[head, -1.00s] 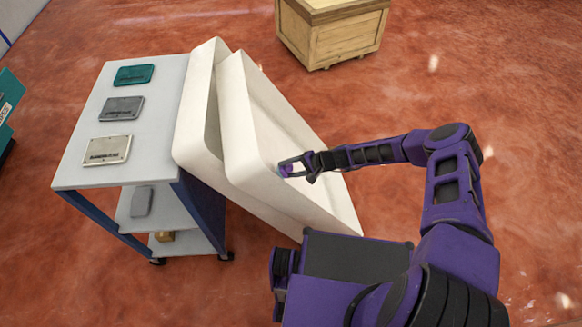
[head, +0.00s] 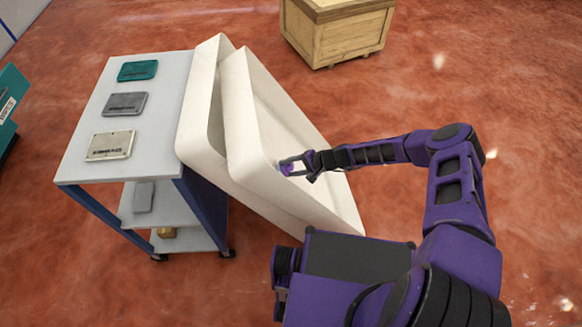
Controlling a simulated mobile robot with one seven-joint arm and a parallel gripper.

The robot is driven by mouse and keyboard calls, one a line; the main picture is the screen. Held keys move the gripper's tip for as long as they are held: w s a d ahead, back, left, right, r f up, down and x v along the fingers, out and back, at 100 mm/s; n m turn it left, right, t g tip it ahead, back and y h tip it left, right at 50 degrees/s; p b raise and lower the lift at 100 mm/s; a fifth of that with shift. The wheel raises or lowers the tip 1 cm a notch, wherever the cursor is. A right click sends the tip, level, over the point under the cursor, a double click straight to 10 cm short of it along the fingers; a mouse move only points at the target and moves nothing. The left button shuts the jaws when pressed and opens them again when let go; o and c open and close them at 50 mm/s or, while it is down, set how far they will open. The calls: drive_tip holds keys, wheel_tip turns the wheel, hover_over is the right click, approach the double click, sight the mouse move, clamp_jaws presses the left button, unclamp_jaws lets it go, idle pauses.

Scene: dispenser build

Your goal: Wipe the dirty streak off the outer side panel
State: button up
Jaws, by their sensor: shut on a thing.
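Two large white panels lean tilted against the right side of a cart, one in front of the other. The outer side panel (head: 243,110) is the nearer one, with a raised rim around a recessed face. My gripper (head: 287,168) is at the left part of this panel, close to its rim and face. It is shut on a small purple thing, mostly hidden by the fingers; I cannot tell for sure what it is. Whether that thing touches the panel is unclear. No dirty streak can be made out on the panel from here. The inner panel (head: 203,85) stands behind it.
The cart (head: 80,160) has a light top with a teal plate (head: 138,70), a grey plate (head: 125,104) and a pale plate (head: 110,145). A wooden crate (head: 340,35) stands at the back. The red floor (head: 480,90) is open at the right.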

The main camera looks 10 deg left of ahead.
drive_tip(key=shift+s+a+f, duration=0.15)
drive_tip(key=shift+a+f, duration=0.1)
drive_tip(key=shift+a, duration=0.15)
drive_tip(key=shift+w+a+f+b, duration=0.2)
drive_tip(key=shift+w+b, duration=0.35)
drive_tip(key=shift+b, duration=0.45)
drive_tip(key=shift+w+a+b, duration=0.15)
drive_tip(key=shift+w+b, duration=0.35)
drive_tip(key=shift+b, duration=0.05)
drive_tip(key=shift+w+a+b, duration=0.15)
drive_tip(key=shift+w+b, duration=0.35)
drive_tip(key=shift+b, duration=0.05)
drive_tip(key=shift+w+a+r+b, duration=0.15)
drive_tip(key=shift+w+r+b, duration=0.05)
drive_tip(key=shift+w+b, duration=0.15)
drive_tip(key=shift+s+a, duration=0.1)
